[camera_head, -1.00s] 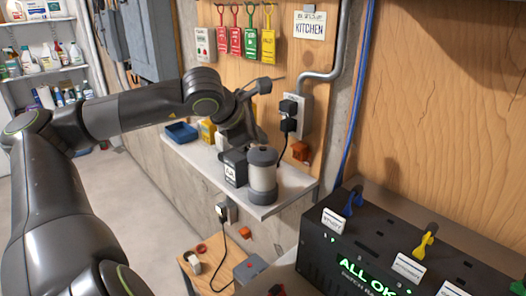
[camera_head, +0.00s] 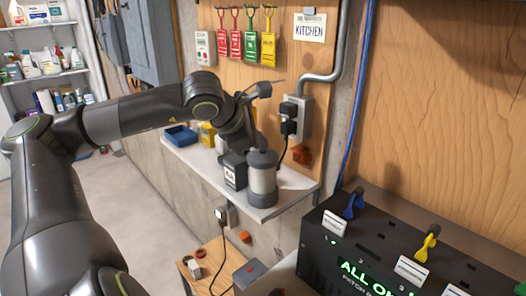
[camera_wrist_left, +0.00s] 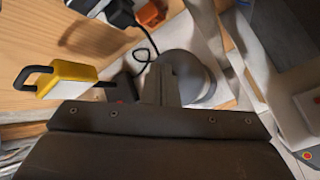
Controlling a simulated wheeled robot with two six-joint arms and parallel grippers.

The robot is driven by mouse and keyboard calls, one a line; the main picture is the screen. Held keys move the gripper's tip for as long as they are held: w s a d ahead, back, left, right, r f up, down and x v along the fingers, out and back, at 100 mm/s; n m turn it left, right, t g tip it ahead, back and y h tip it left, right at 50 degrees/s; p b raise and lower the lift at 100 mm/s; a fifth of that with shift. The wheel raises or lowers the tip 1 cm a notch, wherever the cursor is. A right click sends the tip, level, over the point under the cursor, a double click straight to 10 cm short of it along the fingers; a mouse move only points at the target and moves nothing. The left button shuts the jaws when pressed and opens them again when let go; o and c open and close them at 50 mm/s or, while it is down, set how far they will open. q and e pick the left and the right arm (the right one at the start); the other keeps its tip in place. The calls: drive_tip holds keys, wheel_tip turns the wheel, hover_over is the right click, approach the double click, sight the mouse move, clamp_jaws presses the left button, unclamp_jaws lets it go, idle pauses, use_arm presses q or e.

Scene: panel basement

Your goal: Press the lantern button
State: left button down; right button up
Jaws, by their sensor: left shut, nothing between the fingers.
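The lantern (camera_head: 262,180) stands upright on the narrow white wall shelf (camera_head: 289,194). It is a pale cylinder with a dark grey cap and base. My left gripper (camera_head: 259,145) is just above and behind the cap in the head view, pointing down. In the left wrist view its shut, empty fingers (camera_wrist_left: 161,77) overlap the lantern's round grey top (camera_wrist_left: 190,72). I cannot tell whether they touch it. The button cannot be made out; the fingers may hide part of the cap. My right gripper is not in view.
A dark box (camera_head: 233,172) stands close beside the lantern. A blue tray (camera_head: 181,136) is farther left on the shelf. Above is an outlet with a black plug (camera_head: 289,118) and hanging coloured tags (camera_head: 268,48). A black panel box (camera_head: 385,245) is at the lower right.

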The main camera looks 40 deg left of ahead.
use_arm(q)
drive_tip(key=shift+f, duration=0.2)
drive_tip(key=shift+r, duration=0.1)
idle(0.4)
drive_tip(key=shift+r, duration=0.75)
drive_tip(key=shift+r+p, duration=2.1)
drive_tip(key=shift+r, duration=0.45)
drive_tip(key=shift+f, duration=0.15)
